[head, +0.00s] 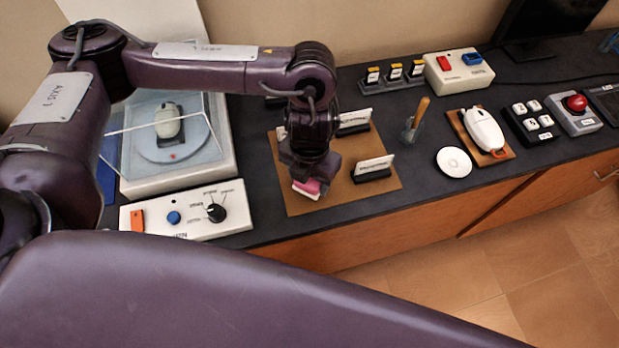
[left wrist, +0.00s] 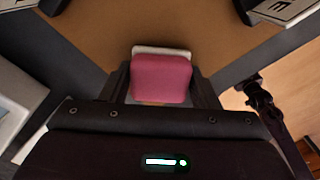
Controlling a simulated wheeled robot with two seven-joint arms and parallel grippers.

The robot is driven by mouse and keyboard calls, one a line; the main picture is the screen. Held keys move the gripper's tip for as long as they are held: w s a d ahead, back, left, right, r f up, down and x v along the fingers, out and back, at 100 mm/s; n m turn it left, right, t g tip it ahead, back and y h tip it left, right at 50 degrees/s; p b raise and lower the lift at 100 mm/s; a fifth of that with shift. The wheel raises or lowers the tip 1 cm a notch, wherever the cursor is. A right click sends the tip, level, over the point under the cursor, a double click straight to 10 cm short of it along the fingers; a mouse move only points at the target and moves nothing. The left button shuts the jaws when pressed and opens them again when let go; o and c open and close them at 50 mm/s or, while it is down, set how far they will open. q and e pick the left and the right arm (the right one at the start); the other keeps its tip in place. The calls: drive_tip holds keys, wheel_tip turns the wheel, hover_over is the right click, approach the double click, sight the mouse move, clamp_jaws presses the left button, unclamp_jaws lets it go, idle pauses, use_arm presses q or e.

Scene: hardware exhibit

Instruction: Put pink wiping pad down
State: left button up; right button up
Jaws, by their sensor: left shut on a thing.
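The pink wiping pad (left wrist: 162,77) is between the fingers of my left gripper (left wrist: 161,90) in the left wrist view, with a white layer showing along its far edge. In the head view my left gripper (head: 311,182) points down over the brown mat (head: 293,205), shut on the pink pad (head: 308,188) near the mat's front left part. I cannot tell whether the pad touches the mat. The brown mat also fills the upper middle of the left wrist view (left wrist: 150,22). My right gripper is not in view.
White label cards in black holders stand on the mat, one at the right (head: 373,168), one behind (head: 353,122). A control panel (head: 188,213) and a clear-covered case (head: 165,150) lie left. A wooden-handled tool (head: 415,118) and a white disc (head: 454,162) are right. The counter's front edge is near.

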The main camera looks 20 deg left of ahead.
use_arm(q)
drive_tip(key=shift+w+f, duration=0.1)
drive_tip(key=shift+f, duration=0.2)
drive_tip(key=shift+f, duration=0.15)
drive_tip(key=o, duration=1)
drive_tip(key=shift+c, duration=0.2)
